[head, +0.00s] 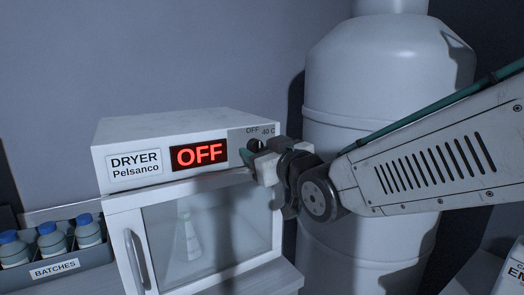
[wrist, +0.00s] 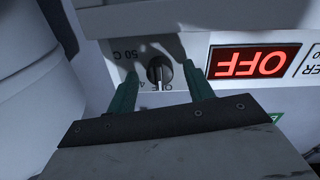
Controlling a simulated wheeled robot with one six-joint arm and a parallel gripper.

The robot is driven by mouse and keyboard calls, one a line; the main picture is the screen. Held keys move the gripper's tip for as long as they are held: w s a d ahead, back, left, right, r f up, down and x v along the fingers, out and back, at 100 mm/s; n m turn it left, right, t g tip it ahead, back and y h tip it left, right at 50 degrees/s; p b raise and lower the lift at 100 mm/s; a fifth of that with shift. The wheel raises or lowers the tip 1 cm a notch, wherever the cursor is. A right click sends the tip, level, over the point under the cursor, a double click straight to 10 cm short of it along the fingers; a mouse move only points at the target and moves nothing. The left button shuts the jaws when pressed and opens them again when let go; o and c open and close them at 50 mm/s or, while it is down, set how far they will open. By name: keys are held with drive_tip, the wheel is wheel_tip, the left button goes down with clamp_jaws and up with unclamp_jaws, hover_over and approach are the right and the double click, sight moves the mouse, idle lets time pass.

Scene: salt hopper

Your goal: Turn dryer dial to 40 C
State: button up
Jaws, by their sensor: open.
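The white dryer (head: 115,205) shows a red OFF display (head: 199,154); in the wrist view the display (wrist: 253,62) appears upside down. The dark round dial (wrist: 158,72) with a light pointer sits on a grey panel, with OFF, 40 and 50 C marks around it, partly covered. My gripper (wrist: 159,71) is open, its two green fingers on either side of the dial with gaps showing. Whether the fingertips reach dial depth is unclear. In the head view my gripper (head: 253,152) is at the dryer's upper right front corner and mostly hides the dial.
The dryer's glass door (head: 205,235) is shut, with a pale flask (head: 188,238) behind it. A BATCHES tray (head: 55,267) with blue-capped bottles stands at the left. A large white tank (head: 350,85) stands close behind my arm.

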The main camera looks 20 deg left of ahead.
drive_tip(key=shift+c, duration=0.3)
drive_tip(key=c, duration=0.9)
drive_tip(key=shift+m, duration=0.4)
drive_tip(key=m, duration=0.4)
drive_tip(key=shift+m, duration=2.4)
drive_tip(key=o, duration=1)
drive_tip(key=shift+c, duration=0.2)
